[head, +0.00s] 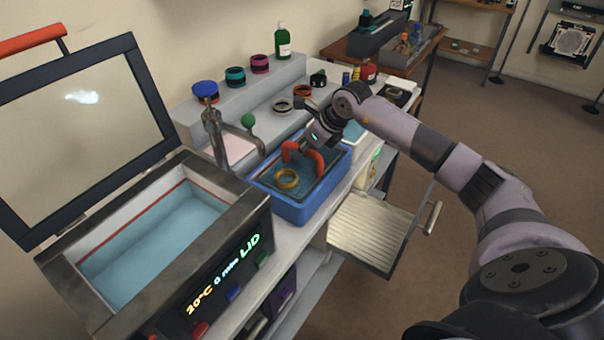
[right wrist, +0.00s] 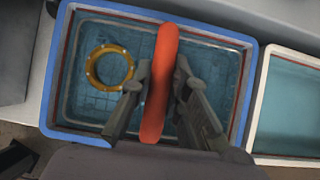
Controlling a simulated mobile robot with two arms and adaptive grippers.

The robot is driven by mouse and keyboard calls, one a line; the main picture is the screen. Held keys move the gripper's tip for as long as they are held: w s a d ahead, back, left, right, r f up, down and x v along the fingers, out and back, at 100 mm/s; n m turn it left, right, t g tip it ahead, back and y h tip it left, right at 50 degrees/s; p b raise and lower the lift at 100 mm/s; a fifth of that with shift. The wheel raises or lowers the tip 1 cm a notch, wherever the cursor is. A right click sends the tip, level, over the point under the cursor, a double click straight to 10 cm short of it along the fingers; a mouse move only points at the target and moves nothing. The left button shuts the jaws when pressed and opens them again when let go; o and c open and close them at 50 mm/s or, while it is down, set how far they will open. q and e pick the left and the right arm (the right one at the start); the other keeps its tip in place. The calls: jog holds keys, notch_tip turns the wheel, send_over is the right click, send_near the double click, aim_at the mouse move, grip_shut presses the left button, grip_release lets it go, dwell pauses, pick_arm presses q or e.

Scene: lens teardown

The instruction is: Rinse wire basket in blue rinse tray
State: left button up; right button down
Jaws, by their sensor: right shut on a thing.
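The blue rinse tray (head: 312,209) stands on the bench, with water in it; its blue rim also shows in the right wrist view (right wrist: 251,75). The wire basket (right wrist: 84,103) sits low inside the tray, its mesh seen through the water. A gold ring (head: 287,179) lies in the basket and shows in the right wrist view (right wrist: 110,67). The basket's thick red-orange handle (right wrist: 162,75) arches up above the tray. My right gripper (head: 307,149) reaches over the tray and is shut on this handle, one finger on each side. My left gripper is out of view.
An open bath (head: 160,230) with a raised lid (head: 85,125) and a lit panel stands left of the tray. A tap (head: 222,135) stands behind. A pale tray with liquid (right wrist: 290,105) adjoins on the right. A ribbed drainer (head: 370,232) juts out in front.

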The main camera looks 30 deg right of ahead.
jog(key=shift+r+p, duration=2.5)
jog(key=shift+r, duration=1.85)
